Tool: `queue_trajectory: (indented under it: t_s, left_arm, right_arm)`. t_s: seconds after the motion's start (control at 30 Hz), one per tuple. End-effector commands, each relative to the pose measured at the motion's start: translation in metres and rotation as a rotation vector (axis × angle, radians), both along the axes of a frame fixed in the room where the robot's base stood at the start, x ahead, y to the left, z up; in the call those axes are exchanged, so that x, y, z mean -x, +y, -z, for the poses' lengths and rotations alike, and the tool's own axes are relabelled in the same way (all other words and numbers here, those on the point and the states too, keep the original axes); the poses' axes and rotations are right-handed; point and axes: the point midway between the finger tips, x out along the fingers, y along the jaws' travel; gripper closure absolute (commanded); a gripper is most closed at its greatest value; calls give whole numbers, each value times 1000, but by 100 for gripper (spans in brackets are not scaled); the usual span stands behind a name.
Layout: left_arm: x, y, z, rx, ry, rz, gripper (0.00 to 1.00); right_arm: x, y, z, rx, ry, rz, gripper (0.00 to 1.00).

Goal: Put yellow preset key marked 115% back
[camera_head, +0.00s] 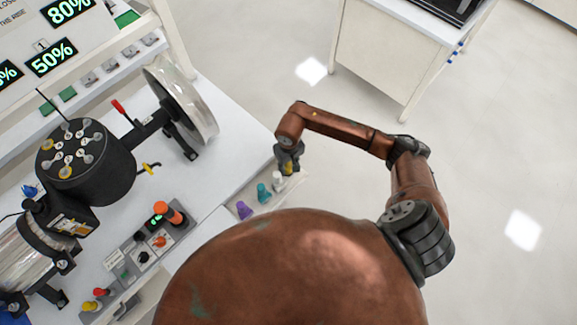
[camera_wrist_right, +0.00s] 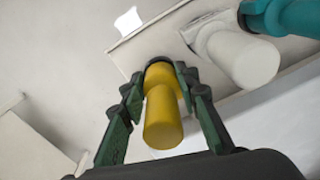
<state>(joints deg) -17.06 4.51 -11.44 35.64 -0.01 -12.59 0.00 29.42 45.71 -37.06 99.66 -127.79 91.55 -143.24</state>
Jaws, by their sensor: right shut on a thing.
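My right gripper (camera_head: 288,163) is at the far end of a row of coloured keys. It is shut on the yellow preset key; in the right wrist view its fingers (camera_wrist_right: 160,78) clasp the yellow key (camera_wrist_right: 163,115) from both sides. The far end of the yellow key is over or at the end of a pale rack (camera_wrist_right: 135,50); I cannot tell whether it is seated. No 115% mark is readable. A white key (camera_wrist_right: 243,58) stands beside it, then a teal key (camera_wrist_right: 290,17). My left gripper is not in view.
A purple key (camera_head: 244,210) is further along the row. A control box (camera_head: 150,240) with an orange knob and a black drum device (camera_head: 88,160) stand on the white bench (camera_head: 225,150). Open floor lies beyond the bench, with a white cabinet (camera_head: 375,60) at the top.

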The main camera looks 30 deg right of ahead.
Motion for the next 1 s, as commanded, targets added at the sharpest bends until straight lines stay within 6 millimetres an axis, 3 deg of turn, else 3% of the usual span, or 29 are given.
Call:
queue_trajectory:
  t_s: [0.37,0.4,0.6,1.0]
  left_arm:
    - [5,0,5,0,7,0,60]
    - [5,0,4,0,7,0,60]
    - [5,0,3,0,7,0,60]
    - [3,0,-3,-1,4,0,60]
  right_arm:
    - [-1,0,4,0,-2,-1,96]
    - [-1,0,3,0,-1,0,68]
    - [-1,0,2,0,-2,0,55]
    - [-1,0,-4,-1,-2,1,54]
